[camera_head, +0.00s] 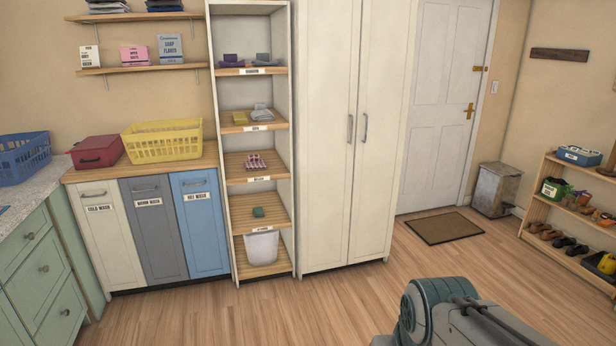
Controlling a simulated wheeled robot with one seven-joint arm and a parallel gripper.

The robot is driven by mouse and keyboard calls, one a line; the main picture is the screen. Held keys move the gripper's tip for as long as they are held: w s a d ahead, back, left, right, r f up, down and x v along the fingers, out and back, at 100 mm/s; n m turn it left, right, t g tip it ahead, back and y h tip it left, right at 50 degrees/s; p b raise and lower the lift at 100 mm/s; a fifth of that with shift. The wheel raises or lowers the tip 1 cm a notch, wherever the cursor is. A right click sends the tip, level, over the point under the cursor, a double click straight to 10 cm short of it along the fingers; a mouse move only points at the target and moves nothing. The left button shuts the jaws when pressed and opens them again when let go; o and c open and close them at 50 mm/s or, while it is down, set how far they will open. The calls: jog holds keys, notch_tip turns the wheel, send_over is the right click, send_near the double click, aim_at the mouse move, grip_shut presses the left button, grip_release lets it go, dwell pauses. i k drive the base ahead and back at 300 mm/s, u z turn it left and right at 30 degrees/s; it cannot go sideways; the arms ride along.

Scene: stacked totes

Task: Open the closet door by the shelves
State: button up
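The closet (325,200) is a tall off-white cabinet with two narrow doors, standing against the back wall right beside the open shelves (226,190). Both its left door (323,110) and right door (383,110) are shut. Two vertical metal handles, the left handle (350,128) and the right handle (365,127), sit side by side near the middle seam. Part of my grey-green arm shows at the bottom right, in front of the closet and apart from it. My gripper is not in view.
A white room door (440,110) with brass fittings stands shut right of the closet, with a brown doormat (444,228) before it. A metal bin (497,190) and a shoe rack (548,205) stand at right. Labelled laundry bins (155,225) stand at left. The wooden floor (290,310) before the closet is clear.

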aim_at(329, 32)
jog(key=i, duration=1.65)
jog(key=z, duration=0.35)
jog(key=i, duration=1.7)
jog(key=z, duration=0.25)
